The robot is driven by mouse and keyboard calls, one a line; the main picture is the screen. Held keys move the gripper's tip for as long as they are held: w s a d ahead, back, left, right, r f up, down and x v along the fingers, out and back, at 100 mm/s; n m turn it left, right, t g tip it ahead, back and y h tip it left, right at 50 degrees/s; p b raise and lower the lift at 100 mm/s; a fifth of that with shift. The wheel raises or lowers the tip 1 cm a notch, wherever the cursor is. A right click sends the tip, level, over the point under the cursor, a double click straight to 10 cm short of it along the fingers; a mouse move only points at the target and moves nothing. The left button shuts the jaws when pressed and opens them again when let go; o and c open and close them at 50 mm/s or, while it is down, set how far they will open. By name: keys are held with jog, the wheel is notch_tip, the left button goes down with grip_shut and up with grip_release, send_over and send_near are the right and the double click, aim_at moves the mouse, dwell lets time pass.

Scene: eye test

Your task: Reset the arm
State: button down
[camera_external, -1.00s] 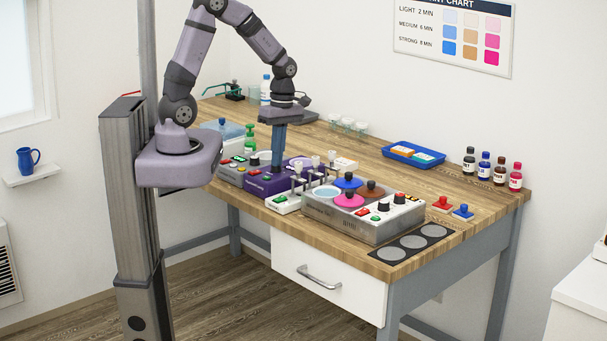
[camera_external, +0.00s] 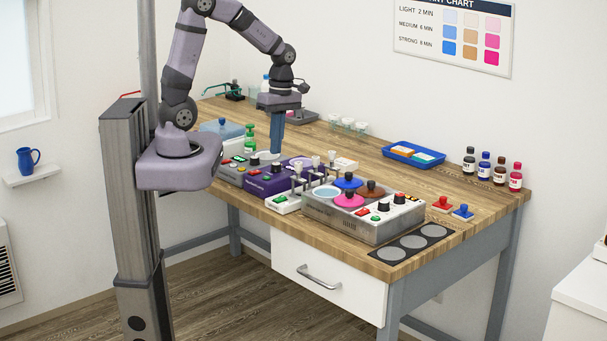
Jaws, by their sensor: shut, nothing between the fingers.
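My gripper (camera_external: 276,150) is shut and empty, with its blue fingers pointing down. It is above the back part of the row of devices, close to a grey device (camera_external: 232,174) and a purple device (camera_external: 265,184). From this angle I cannot tell whether the fingertips touch anything. My arm rises from its base at the left and bends over the table (camera_external: 470,190).
A grey unit (camera_external: 320,216) with blue, pink and brown lids stands at the front. The table's middle right is clear.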

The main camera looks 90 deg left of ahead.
jog(key=s+d+f+m, duration=0.1)
jog(key=d+f+m, duration=0.1)
jog(key=d+m, duration=0.5)
jog(key=s+d+f+m+t+y+b, duration=0.1)
jog(key=d+m, duration=0.7)
jog(key=m, duration=1.1)
jog(key=shift+s+d+f+m, duration=0.2)
jog(key=shift+s+f+m, duration=0.1)
jog(key=shift+f+m, duration=0.15)
dwell(1.8)
